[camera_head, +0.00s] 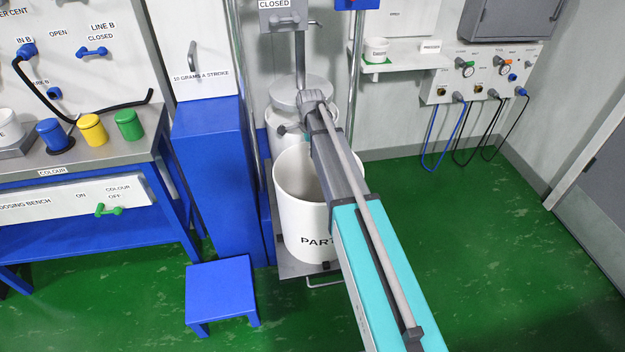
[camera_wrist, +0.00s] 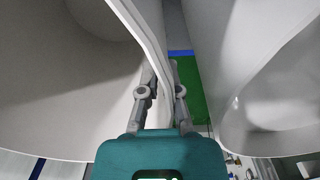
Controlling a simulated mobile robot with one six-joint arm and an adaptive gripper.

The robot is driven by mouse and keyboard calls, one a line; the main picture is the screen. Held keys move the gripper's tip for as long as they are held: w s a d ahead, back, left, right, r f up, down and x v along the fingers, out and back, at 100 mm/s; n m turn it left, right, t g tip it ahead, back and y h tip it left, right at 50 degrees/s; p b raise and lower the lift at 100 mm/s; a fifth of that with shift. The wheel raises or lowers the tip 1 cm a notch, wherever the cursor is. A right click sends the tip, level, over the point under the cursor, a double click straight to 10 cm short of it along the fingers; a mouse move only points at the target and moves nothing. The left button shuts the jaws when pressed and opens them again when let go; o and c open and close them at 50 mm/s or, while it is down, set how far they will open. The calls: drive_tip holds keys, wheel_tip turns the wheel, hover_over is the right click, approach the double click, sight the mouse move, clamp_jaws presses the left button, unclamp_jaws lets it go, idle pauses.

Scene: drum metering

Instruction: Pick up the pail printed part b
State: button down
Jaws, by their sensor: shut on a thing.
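A large white open pail (camera_head: 295,215) stands upright on a low grey platform in the middle of the head view. Its print begins "PART"; the rest is hidden behind my arm. My arm reaches over the pail from the front right. In the wrist view, my gripper (camera_wrist: 164,85) has one finger on each side of a thin white wall and is shut on it. This looks like the rim of the pail (camera_wrist: 60,115), its hollow inside to the left. The fingertips are hidden in the head view.
A white lidded vessel (camera_head: 285,120) stands close behind the pail. A curved white surface (camera_wrist: 290,85) lies close to the right of my gripper. A blue cabinet (camera_head: 215,175) and blue stool (camera_head: 221,290) stand at the left. Green floor (camera_head: 480,220) is clear at the right.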

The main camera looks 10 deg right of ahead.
drive_tip(key=shift+r, duration=0.15)
drive_tip(key=shift+r+p, duration=1.35)
drive_tip(key=shift+p, duration=0.15)
drive_tip(key=s+r+p, duration=1)
drive_tip(key=s, duration=0.4)
drive_tip(key=shift+r, duration=0.3)
drive_tip(key=shift+p, duration=0.35)
